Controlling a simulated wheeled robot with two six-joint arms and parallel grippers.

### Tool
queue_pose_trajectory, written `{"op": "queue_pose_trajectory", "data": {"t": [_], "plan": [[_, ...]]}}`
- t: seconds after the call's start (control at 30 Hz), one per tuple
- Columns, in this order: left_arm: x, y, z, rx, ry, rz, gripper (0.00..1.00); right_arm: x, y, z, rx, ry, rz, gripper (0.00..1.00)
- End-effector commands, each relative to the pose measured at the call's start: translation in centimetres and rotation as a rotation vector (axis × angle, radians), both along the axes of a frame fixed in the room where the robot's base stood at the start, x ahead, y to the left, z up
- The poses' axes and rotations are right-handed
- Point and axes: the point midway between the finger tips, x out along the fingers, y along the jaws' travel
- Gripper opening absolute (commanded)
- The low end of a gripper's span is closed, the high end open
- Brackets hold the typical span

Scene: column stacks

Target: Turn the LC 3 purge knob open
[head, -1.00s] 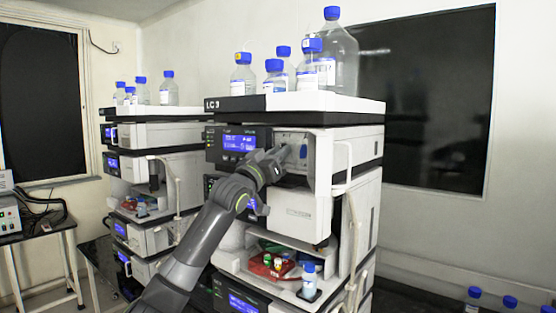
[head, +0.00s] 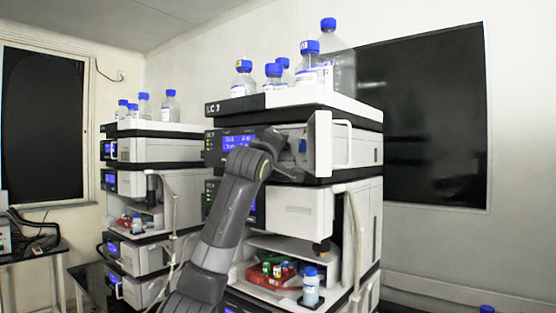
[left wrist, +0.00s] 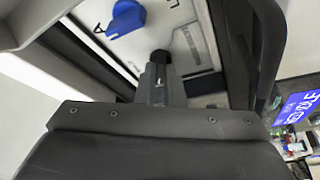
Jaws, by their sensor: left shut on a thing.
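The LC 3 stack's upper module (head: 350,146) has its white front door (head: 322,145) swung open. My left gripper (left wrist: 160,72) reaches into this opening, its fingers shut on a small black knob (left wrist: 161,54) on the light panel. I take it to be the purge knob; the fingers hide most of it, and I cannot tell its turn angle. A blue knob (left wrist: 126,18) with letters around it sits beside it, clear of the fingers. It also shows in the head view (head: 302,146). My right gripper is not in view.
The open door stands close to the right of my left gripper. Blue-capped bottles (head: 243,78) stand on the stack's top tray (head: 345,117). A lower bay holds a red tray (head: 262,279) of vials and a bottle (head: 311,287). A second stack (head: 160,150) stands at left.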

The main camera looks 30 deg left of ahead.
Motion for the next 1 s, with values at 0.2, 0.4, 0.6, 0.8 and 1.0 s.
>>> {"op": "queue_pose_trajectory", "data": {"t": [0.2,0.4,0.6,0.8,1.0], "plan": [[0.1,-0.2,-0.2,-0.189,0.016,-0.003,0.0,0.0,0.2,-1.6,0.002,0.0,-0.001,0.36],[0.1,-0.2,0.0,-0.324,0.027,-0.003,0.0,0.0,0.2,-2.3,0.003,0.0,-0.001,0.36],[0.1,-0.1,0.1,-0.41,0.035,-0.002,0.0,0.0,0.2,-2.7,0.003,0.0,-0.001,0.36],[0.1,-0.2,0.1,-0.449,0.038,-0.002,0.0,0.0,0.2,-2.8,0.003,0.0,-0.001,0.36],[0.1,-0.2,0.2,-0.459,0.039,-0.004,0.0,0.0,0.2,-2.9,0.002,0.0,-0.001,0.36]]}}
